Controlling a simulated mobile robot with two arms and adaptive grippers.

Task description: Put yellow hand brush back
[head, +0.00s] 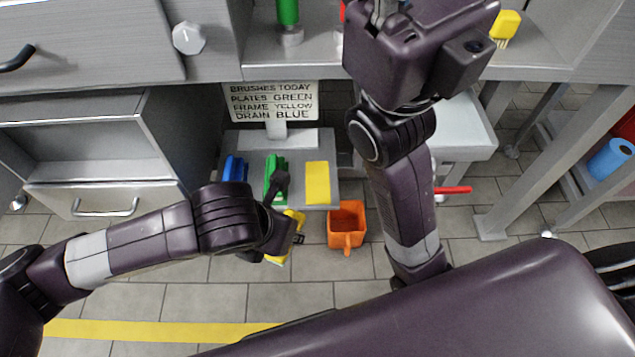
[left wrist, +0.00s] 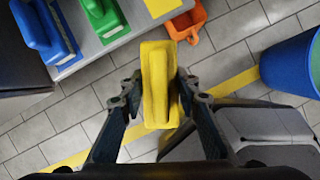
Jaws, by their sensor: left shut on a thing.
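My left gripper (left wrist: 155,97) is shut on the yellow hand brush (left wrist: 155,70), holding it over the floor in front of the grey stand (head: 225,150). In the head view the yellow brush (head: 294,216) is partly hidden by my left gripper (head: 285,238). The stand bears a blue brush (head: 235,168), a green brush (head: 272,168) and a bare yellow patch (head: 317,183) to their right. A sign (head: 272,101) behind reads "BRUSHES TODAY, PLATES GREEN, FRAME YELLOW, DRAIN BLUE". My right gripper (head: 382,14) is at the top edge, mostly hidden by its own wrist.
An orange bin (head: 346,225) is on the floor right of the brush. A smaller yellow brush (head: 506,24) is on the counter at the upper right. A green bottle (head: 288,12) stands at the top. A blue bucket (left wrist: 290,65) shows right in the wrist view.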

